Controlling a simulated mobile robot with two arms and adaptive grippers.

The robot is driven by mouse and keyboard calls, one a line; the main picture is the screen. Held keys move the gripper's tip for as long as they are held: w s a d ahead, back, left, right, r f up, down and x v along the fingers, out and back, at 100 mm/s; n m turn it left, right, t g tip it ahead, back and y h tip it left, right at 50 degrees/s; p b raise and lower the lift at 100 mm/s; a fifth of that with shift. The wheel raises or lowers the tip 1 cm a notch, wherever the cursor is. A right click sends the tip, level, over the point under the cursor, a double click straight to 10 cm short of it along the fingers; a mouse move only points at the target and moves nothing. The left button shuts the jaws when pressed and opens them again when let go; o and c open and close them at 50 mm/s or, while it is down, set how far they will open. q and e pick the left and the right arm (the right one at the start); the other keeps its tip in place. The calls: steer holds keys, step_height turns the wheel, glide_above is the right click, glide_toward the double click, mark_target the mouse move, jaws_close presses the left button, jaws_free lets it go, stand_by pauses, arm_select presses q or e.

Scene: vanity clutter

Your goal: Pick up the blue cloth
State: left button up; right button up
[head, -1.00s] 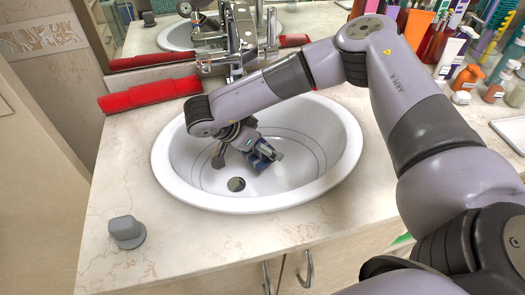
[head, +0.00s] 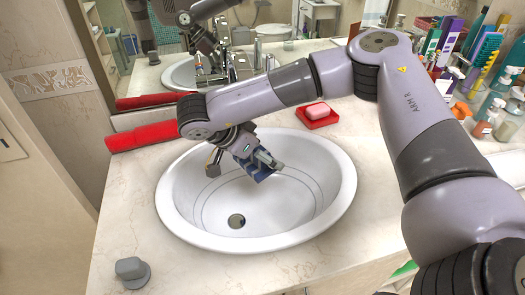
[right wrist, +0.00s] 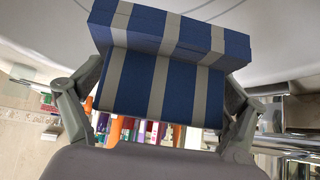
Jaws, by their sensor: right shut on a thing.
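The blue cloth (head: 262,174) is a folded piece with blue and grey stripes. My right gripper (head: 258,163) is shut on it and holds it over the white oval sink (head: 180,222), above the basin's inner surface. In the right wrist view the cloth (right wrist: 160,85) spans the space between the two fingers, which grip it at its sides. In the head view the wrist and fingers hide part of the cloth. My left gripper is not in view.
A red rolled towel (head: 150,137) lies behind the sink at left. A pink soap (head: 317,110) sits in a red dish behind the sink. A grey object (head: 131,270) stands at front left. Bottles and tubes (head: 490,110) crowd the right. The front counter is mostly clear.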

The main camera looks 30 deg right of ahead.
step_height(320, 180, up, 5)
steer(key=p, duration=0.4)
steer(key=shift+w+a+r, duration=0.1)
steer(key=shift+a+r, duration=0.05)
steer(key=shift+r, duration=0.05)
steer(key=shift+r+p, duration=0.3)
steer(key=shift+r, duration=0.05)
steer(key=shift+d+f, duration=0.1)
steer(key=shift+d, duration=0.15)
steer(key=shift+a+f, duration=0.1)
steer(key=shift+f, duration=0.05)
